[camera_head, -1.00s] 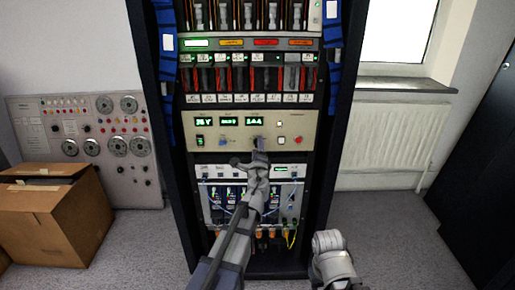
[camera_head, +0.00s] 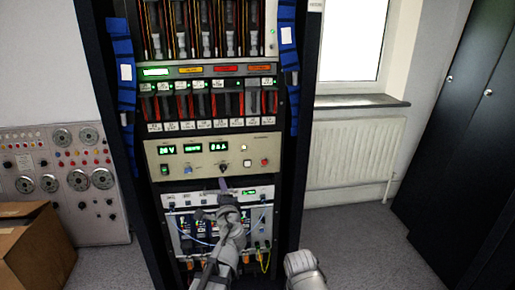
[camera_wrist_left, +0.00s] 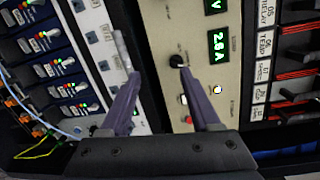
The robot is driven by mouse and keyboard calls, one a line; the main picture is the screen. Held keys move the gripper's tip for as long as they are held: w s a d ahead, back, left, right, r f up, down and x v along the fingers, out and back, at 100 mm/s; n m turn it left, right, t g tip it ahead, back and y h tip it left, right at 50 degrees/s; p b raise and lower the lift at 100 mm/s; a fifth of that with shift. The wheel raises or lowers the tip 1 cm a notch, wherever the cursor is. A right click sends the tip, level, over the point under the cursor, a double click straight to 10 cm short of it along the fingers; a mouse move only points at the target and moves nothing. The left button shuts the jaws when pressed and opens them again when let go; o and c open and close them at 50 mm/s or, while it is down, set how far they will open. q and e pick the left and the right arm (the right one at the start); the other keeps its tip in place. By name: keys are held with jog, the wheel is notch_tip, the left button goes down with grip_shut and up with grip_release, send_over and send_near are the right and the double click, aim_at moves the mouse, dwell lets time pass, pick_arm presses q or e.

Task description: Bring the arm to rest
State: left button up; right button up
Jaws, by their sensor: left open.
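My left gripper (camera_head: 223,188) is in front of the equipment rack, just below the cream control panel (camera_head: 205,175). In the left wrist view its two dark fingers (camera_wrist_left: 158,75) are apart with nothing between them. A black knob (camera_wrist_left: 177,61) on the panel lies just past the tip of the right-hand finger; it also shows in the head view (camera_head: 223,165), above the gripper. A green display (camera_wrist_left: 218,45) beside it seems to read 2.6 A. A grey part of my right arm (camera_head: 303,270) shows at the bottom; its gripper is not visible.
A lower unit (camera_head: 262,193) with blue, orange and yellow-green cables is behind my left arm. A dial panel (camera_head: 100,205) and a cardboard box (camera_head: 35,245) stand at the left. A radiator (camera_head: 350,150) and dark cabinets (camera_head: 455,150) are at the right, with clear floor between.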

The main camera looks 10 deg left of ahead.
pick_arm(q)
jog(key=s+d+f+n+g, duration=0.2)
jog(key=s+f+n+g, duration=0.3)
jog(key=s+f, duration=0.15)
jog(key=s+d+f+n+g, duration=0.35)
jog(key=s+f+n, duration=0.2)
jog(key=f, duration=0.25)
jog(key=s+d+f+n+g+h, duration=0.1)
jog(key=s+d+f+g+h, duration=0.3)
jog(key=s, duration=0.4)
jog(key=s+d+f+g+h, duration=0.1)
jog(key=s+d+f+g, duration=0.1)
jog(key=s+d+g, duration=0.35)
notch_tip(320, 180, up, 29)
jog(key=s+t+p, duration=0.1)
jog(key=p, duration=2.7)
jog(key=shift+s+d+f+t, duration=0.2)
jog(key=shift+s+t, duration=0.2)
